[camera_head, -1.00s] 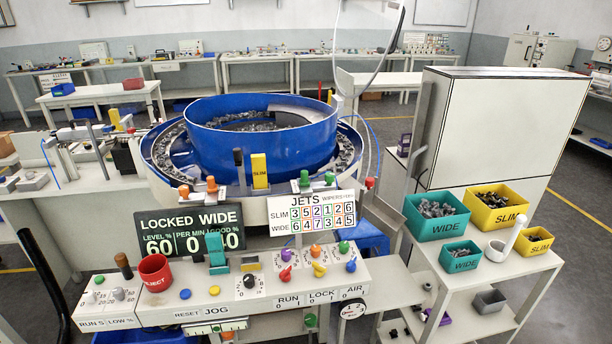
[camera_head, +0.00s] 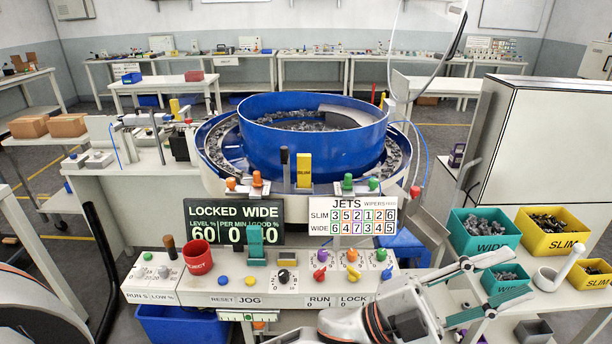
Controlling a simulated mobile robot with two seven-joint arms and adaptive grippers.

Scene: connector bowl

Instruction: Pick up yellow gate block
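The yellow gate block (camera_head: 304,171), marked SLIM, stands upright on the front ledge of the blue bowl feeder (camera_head: 312,137), beside a black-handled lever (camera_head: 285,165). My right gripper is not in view.
A teal block (camera_head: 256,247) stands upright on the control panel (camera_head: 210,283), near a red REJECT cup (camera_head: 198,256). Knobs line the panel. Teal bins (camera_head: 484,242) and yellow bins (camera_head: 553,246) sit on the right table. Signs (camera_head: 234,222) stand before the bowl.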

